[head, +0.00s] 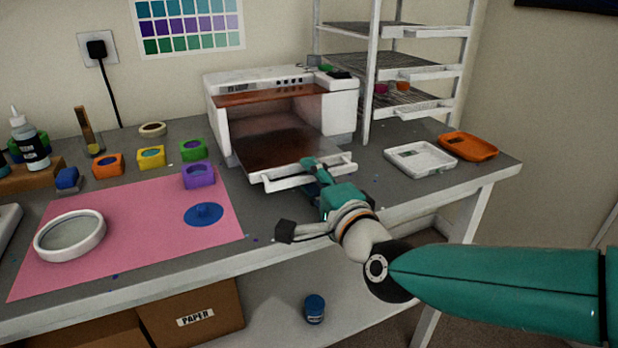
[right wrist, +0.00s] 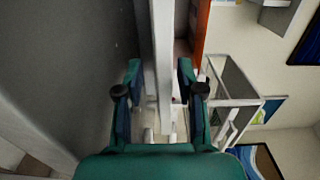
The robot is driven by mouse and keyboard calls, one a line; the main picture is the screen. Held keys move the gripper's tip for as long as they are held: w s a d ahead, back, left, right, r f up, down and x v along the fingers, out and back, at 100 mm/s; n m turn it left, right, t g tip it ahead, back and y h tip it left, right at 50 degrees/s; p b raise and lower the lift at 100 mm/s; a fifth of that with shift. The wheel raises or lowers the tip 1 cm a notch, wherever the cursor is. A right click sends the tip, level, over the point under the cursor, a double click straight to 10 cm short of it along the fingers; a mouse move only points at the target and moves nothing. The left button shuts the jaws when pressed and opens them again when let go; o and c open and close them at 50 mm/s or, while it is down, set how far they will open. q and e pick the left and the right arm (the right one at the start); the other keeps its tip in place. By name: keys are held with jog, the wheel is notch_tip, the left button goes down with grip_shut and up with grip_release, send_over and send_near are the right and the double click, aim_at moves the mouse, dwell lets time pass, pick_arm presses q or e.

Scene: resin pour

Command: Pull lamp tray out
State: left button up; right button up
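The white curing lamp (head: 285,78) stands at the back of the bench with its front open. Its tray (head: 272,182) has a dark floor and a white front bar, which juts out at the lamp's front. My right gripper (head: 312,165) reaches in from the right to this front bar. In the right wrist view the white bar (right wrist: 162,45) runs between the fingers of my right gripper (right wrist: 159,75). The fingers stand apart, with gaps visible beside the bar. My left gripper is not in view.
A pink mat (head: 130,225) with a white round frame (head: 70,235) and a blue puddle lies at left. Small coloured molds stand behind it. A white tray (head: 420,158) and an orange tray (head: 468,146) lie right of the lamp, before a wire rack (head: 370,75).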

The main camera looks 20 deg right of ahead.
jog(key=shift+s+r, duration=0.1)
jog(key=shift+s, duration=0.5)
jog(key=s, duration=0.6)
jog(key=shift+s, duration=0.2)
